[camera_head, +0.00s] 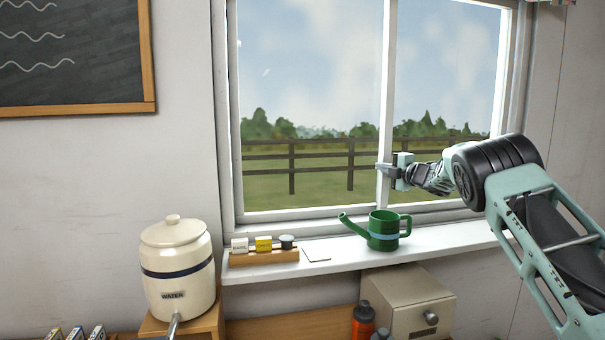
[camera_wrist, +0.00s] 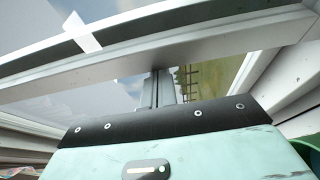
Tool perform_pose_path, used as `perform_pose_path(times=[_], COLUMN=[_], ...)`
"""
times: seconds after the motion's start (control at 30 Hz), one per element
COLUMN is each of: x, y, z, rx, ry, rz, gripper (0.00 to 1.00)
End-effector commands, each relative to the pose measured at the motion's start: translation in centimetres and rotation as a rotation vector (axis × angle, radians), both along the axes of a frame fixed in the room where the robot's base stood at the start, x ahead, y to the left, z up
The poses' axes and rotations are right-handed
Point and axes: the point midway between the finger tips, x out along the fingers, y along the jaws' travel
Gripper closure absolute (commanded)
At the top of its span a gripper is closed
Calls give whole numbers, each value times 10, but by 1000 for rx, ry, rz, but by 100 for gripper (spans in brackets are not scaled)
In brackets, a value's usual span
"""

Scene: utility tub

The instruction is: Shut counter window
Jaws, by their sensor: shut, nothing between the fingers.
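The counter window (camera_head: 388,60) is a white-framed sliding window, with an upright white stile between its left and right parts. My gripper (camera_head: 380,167) is shut and empty, its fingertips at the lower part of this stile. In the wrist view, the closed fingers (camera_wrist: 160,88) reach the white stile (camera_wrist: 200,50), which runs across the picture. I cannot tell whether they press on it. Fence and grass show through both parts in the head view; how far the window stands open is unclear.
On the white sill (camera_head: 340,265) below stand a green watering can (camera_head: 384,230), close under my gripper, and a wooden rack (camera_head: 264,256) with small items. A cream water crock (camera_head: 177,268) stands left. A beige box (camera_head: 408,300) sits below the sill.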

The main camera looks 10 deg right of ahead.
Motion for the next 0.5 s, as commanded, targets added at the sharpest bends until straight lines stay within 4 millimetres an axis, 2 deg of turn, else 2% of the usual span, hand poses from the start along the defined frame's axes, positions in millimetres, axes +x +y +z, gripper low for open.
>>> perform_pose_path(times=[0.03, 0.2, 0.5], x=[0, 0, 0], y=[-7, -19, -25], z=[0, 0, 1], rx=[-2, -1, -2], ry=[-1, -1, -2], rz=[-1, 0, -7], gripper=[100, 100, 100])
